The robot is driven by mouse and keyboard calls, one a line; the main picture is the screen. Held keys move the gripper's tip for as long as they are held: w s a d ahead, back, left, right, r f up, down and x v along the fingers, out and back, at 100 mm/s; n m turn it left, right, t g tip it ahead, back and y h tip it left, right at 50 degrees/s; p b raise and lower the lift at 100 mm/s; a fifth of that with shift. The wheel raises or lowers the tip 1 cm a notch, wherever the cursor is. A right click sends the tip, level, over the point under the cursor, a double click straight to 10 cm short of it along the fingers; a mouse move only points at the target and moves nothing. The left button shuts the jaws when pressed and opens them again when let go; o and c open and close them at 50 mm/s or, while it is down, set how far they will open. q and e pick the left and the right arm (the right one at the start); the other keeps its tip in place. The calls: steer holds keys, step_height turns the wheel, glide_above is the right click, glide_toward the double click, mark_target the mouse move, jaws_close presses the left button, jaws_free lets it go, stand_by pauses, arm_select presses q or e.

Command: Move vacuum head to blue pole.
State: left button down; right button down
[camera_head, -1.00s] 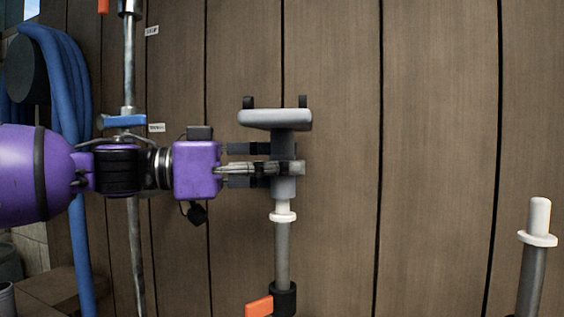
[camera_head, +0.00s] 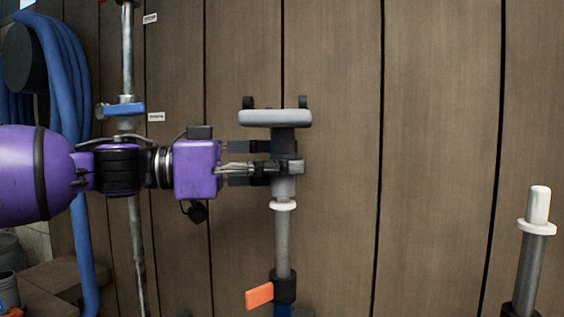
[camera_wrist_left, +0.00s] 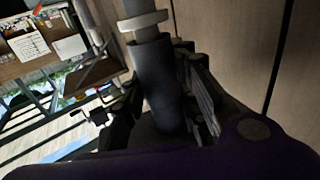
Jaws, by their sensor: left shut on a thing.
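The grey vacuum head (camera_head: 275,118) is upright with its wide plate on top and its socket pointing down. My left gripper (camera_head: 288,167) is shut on its neck from the left. Directly below is a grey pole (camera_head: 282,240) with a white collar (camera_head: 283,205), an orange clamp lever (camera_head: 259,295) and a bit of blue (camera_head: 283,311) at the picture's bottom edge. The collar appears to touch the socket's lower end. In the left wrist view the dark socket (camera_wrist_left: 157,80) lies between the fingers, with the white collar (camera_wrist_left: 145,22) close against it. My right gripper is out of view.
A second grey pole with a white tip (camera_head: 539,205) stands at the right. A metal pipe with a blue valve handle (camera_head: 124,109) and a coiled blue hose (camera_head: 70,110) are at the left. A wooden panel wall (camera_head: 430,130) is behind.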

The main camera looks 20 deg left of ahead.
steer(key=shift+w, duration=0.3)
arm_select(q)
steer(key=shift+f, duration=0.35)
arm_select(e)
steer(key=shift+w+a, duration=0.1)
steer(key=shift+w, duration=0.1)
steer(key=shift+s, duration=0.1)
arm_select(q)
steer(key=c, duration=1.8)
jaws_free()
steer(key=o, duration=1)
steer(key=shift+c, duration=0.2)
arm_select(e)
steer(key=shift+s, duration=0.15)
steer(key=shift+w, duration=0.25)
